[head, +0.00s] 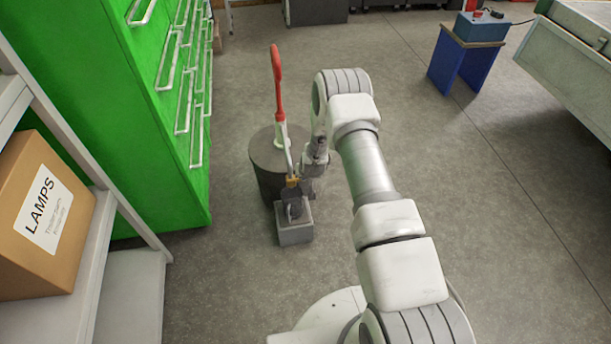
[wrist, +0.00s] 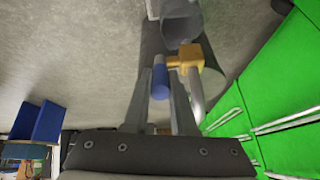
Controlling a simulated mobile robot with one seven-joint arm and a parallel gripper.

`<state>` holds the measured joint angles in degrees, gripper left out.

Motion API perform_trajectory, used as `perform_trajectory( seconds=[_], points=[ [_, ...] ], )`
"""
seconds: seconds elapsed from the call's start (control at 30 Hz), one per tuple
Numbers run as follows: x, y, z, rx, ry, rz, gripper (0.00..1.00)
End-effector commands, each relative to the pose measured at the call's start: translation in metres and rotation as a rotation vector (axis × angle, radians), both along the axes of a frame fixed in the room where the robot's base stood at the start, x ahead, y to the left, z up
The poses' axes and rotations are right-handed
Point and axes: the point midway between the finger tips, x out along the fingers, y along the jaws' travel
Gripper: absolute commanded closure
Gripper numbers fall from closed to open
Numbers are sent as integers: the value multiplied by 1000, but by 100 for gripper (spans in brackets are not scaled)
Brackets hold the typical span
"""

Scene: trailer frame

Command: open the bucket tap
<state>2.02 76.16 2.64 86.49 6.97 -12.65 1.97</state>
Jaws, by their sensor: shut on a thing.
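A brass-coloured tap (wrist: 186,57) sits at the side of a dark grey bucket (head: 263,178); it also shows small in the head view (head: 292,182). A blue tap handle (wrist: 160,82) sticks out from the brass body. A silver curved pipe (wrist: 196,98) runs from the brass on the other side. My gripper (wrist: 161,88) has its fingers around the blue handle and is shut on it. In the head view my gripper is small beside the bucket, and the handle cannot be made out. The exact finger contact is partly hidden.
A red-handled pole (head: 277,75) stands upright by the bucket. A green drawer cabinet (head: 150,120) is close on the left. A shelf holds a LAMPS box (head: 40,215). A blue stool (head: 462,60) stands at the back right.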

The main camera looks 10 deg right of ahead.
Motion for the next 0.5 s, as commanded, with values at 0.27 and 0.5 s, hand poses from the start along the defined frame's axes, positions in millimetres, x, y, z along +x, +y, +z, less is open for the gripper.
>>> perform_trajectory(
  seconds=[0.27, 0.5],
  points=[
    [1, 0, 0, 1, -2, 0, 46],
    [0, 0, 1, 0, -2, 0, 46]
  ],
)
